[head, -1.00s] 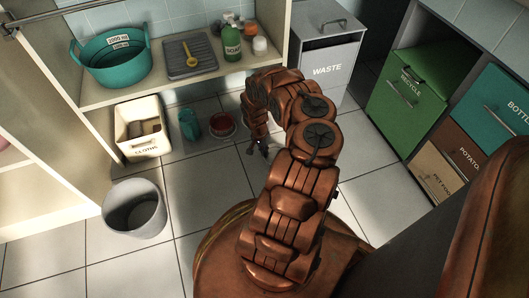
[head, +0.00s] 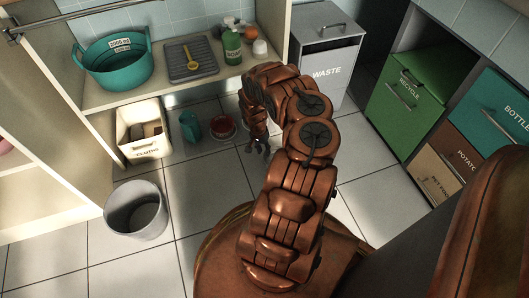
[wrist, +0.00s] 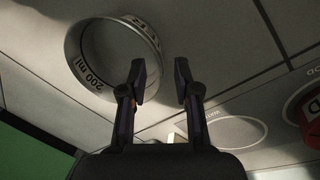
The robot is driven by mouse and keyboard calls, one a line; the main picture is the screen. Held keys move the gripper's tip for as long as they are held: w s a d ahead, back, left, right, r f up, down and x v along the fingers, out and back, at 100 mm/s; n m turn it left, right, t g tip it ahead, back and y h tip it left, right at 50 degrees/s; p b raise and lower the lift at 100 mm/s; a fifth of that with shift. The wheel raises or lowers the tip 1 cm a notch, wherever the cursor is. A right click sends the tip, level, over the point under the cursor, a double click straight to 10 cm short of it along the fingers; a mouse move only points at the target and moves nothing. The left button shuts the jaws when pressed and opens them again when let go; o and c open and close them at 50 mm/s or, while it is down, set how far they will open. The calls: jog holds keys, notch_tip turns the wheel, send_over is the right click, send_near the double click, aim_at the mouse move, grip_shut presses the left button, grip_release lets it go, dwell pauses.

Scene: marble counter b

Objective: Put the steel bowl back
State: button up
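The steel bowl (wrist: 155,38) shows in the wrist view as a grey ring-like rim marked "200 ml", left of and beyond my gripper fingers. The left fingertip overlaps its lower right rim in the picture; I cannot tell whether they touch. My gripper (wrist: 160,72) is open, with nothing between its fingers. An empty round "WATER" marking (wrist: 237,133) lies right of the fingers on the pale mat. In the head view my gripper (head: 257,147) is low near the floor, right of the red bowl (head: 222,126). I cannot make out the steel bowl there.
The red bowl's edge also shows in the wrist view (wrist: 306,112). A teal jug (head: 190,126) and a cloths box (head: 143,130) stand left of it. A grey bucket (head: 136,211) stands on the floor. The waste bin (head: 326,65) stands behind my arm. The shelf (head: 175,91) overhangs the mat.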

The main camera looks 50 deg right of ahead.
jog(key=a+r+n+g+h+p, duration=0.1)
jog(key=a+r, duration=0.2)
jog(key=r, duration=0.9)
jog(key=a+r+n+p, duration=0.1)
jog(key=a+r+n, duration=0.1)
jog(key=r, duration=0.9)
jog(key=a+r+n+g+h+p, duration=0.1)
jog(key=a+r, duration=0.2)
jog(key=r, duration=0.9)
jog(key=s+a+r+n+y, duration=0.1)
jog(key=s+a+r+n, duration=0.1)
jog(key=a+r, duration=0.5)
jog(key=s+a+r+n, duration=0.25)
jog(key=a+r, duration=0.25)
jog(key=a, duration=0.3)
jog(key=s+a+r+n, duration=0.3)
jog(key=s+a, duration=0.5)
jog(key=a, duration=0.1)
jog(key=s+a+r+n+y, duration=0.1)
jog(key=s+a+n, duration=0.3)
jog(key=s+a, duration=0.4)
jog(key=shift+s+a+r+y, duration=0.3)
jog(key=shift+s+a+r, duration=0.15)
jog(key=shift+r, duration=0.45)
jog(key=shift+n, duration=0.25)
